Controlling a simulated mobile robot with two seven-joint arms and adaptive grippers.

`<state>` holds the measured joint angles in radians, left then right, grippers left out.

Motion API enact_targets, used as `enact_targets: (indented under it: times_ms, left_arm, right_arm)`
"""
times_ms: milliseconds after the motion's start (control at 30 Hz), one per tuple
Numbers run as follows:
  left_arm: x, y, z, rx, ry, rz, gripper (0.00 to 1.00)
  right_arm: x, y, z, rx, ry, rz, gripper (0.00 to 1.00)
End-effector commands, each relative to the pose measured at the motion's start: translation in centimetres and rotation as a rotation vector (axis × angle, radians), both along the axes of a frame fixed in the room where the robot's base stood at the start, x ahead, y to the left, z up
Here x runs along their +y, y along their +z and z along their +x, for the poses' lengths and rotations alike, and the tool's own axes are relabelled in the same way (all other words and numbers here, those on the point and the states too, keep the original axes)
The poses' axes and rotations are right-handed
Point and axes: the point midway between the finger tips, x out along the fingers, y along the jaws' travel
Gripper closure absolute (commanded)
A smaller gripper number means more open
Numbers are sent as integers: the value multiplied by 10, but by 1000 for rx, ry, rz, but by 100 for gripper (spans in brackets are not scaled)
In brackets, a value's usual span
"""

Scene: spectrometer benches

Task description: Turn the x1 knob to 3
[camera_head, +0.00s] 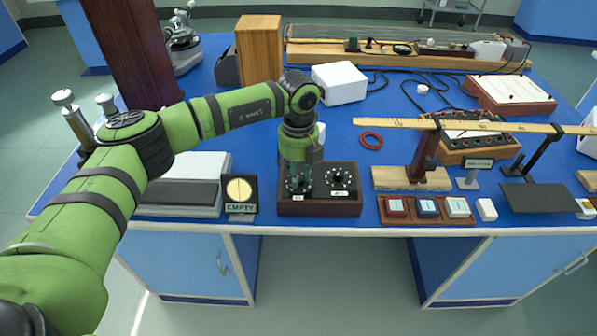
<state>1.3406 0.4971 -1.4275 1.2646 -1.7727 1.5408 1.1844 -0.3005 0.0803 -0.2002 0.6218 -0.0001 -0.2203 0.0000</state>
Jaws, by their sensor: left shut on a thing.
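A dark brown box (319,208) with two black dial knobs stands near the front edge of the blue bench. The right knob (340,178) shows a ring of white marks, with a small label below it. My left gripper (298,184) points down over the left dial and is shut on its knob. The gripper hides most of the left knob, so its pointer setting cannot be read. The small labels under the dials are too small to read surely. My right gripper is not in view.
A round yellow disc on a stand marked EMPTY (240,192) is close left of the box. A red ring (371,140) lies behind right.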

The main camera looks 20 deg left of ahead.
Motion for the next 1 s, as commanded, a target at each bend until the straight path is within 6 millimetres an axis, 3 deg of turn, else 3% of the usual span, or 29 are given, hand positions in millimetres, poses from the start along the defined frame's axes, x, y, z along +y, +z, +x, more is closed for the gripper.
enact_targets:
  times_ms: [367, 1000]
  left_arm:
    - [0, -2, 0, -2, -112, 0, 100]
    - [0, -2, 1, -3, -688, -1, 100]
  right_arm:
    - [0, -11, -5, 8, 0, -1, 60]
    - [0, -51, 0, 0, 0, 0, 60]
